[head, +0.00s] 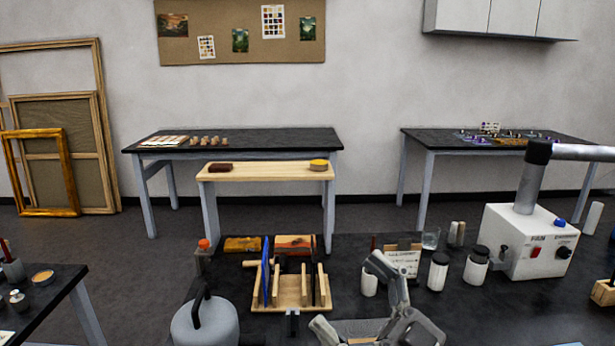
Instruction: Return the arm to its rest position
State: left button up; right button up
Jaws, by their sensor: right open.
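My right gripper (348,296) shows at the bottom middle, low over the front of the dark workbench (455,305). Its grey fingers are spread apart and I see nothing held between them. It is just right of a wooden slotted rack (290,293) that holds upright blue and dark pieces. I cannot tell whether the gripper touches the bench. My left gripper is not in view.
Close to the gripper are a white cup (369,284), a card (404,261) and dark-lidded jars (438,271). A white machine (528,243) with a thick hose stands right. A grey rounded vessel (205,325) with a black handle stands left. Tables line the back wall.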

jog(key=w+d+f+m+t+h, duration=0.4)
jog(key=d+f+m+t+h, duration=0.35)
jog(key=d+m+h, duration=0.55)
jog(key=s+d+f+m+g+h, duration=0.2)
jog(key=f+g+h, duration=0.15)
jog(key=f, duration=0.35)
jog(key=s+d+f+m+g+h, duration=0.1)
jog(key=s+f+g+h, duration=0.1)
jog(key=f+h, duration=0.35)
jog(key=s+a+f+n+g+y, duration=0.1)
jog(key=s+f+n+g+y, duration=0.15)
jog(key=s+f+g, duration=1.35)
jog(key=s+f+t, duration=0.1)
jog(key=s+f, duration=0.2)
jog(key=f, duration=1.1)
jog(key=s+f+t, duration=0.2)
jog(key=s+f, duration=0.2)
jog(key=f, duration=1)
jog(key=s+d+f+g, duration=0.1)
jog(key=s+d+f, duration=0.1)
jog(key=s+f, duration=1.3)
jog(key=shift+s+d+f, duration=0.35)
jog(key=shift+s+d, duration=0.05)
jog(key=shift+s, duration=0.15)
